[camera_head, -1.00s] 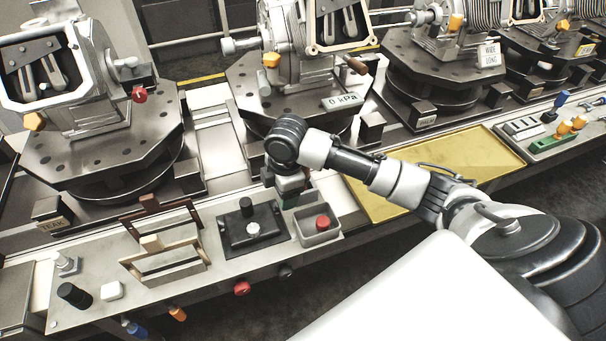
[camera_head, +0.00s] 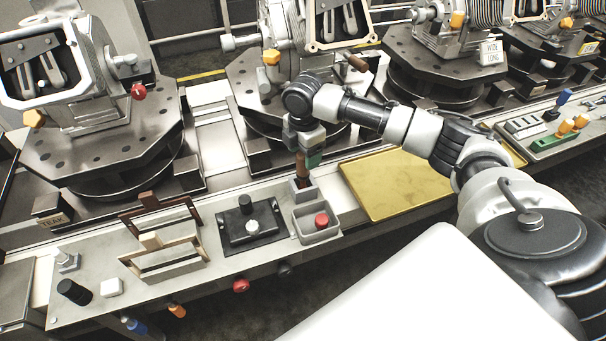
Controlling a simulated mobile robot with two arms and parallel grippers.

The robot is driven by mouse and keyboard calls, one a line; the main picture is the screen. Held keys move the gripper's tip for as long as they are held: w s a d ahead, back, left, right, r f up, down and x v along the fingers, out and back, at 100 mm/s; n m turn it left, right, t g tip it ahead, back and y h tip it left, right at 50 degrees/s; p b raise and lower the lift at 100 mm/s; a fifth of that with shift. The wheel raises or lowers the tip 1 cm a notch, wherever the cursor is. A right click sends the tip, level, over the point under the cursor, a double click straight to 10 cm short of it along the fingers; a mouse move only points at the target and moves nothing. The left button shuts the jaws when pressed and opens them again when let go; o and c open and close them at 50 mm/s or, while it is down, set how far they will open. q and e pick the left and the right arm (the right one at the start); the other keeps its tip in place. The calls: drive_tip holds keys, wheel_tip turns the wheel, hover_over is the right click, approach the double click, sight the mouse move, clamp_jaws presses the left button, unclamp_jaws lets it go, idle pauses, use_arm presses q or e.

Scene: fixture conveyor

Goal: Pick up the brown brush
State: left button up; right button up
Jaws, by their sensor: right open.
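A brown upright handle (camera_head: 301,166), which looks like the brush, stands at a small dark-rimmed holder (camera_head: 303,190) at the back of the panel, behind the grey tray. My right gripper (camera_head: 302,150) points down from above, open, with its fingers at the top of the brown handle. I cannot tell whether the fingers touch it. The lower end of the brush is hidden in the holder. My left gripper is not in view.
A grey tray with a red knob (camera_head: 321,220) and a black joystick box (camera_head: 250,228) are close by on the panel. Wooden frames (camera_head: 163,259) stand further left. A yellow mat (camera_head: 385,188) lies to the right. Heavy fixtures (camera_head: 100,150) line the back.

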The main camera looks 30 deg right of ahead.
sight(303, 164)
wheel_tip(303, 164, down, 4)
drive_tip(key=shift+f, duration=0.15)
clamp_jaws()
idle(0.4)
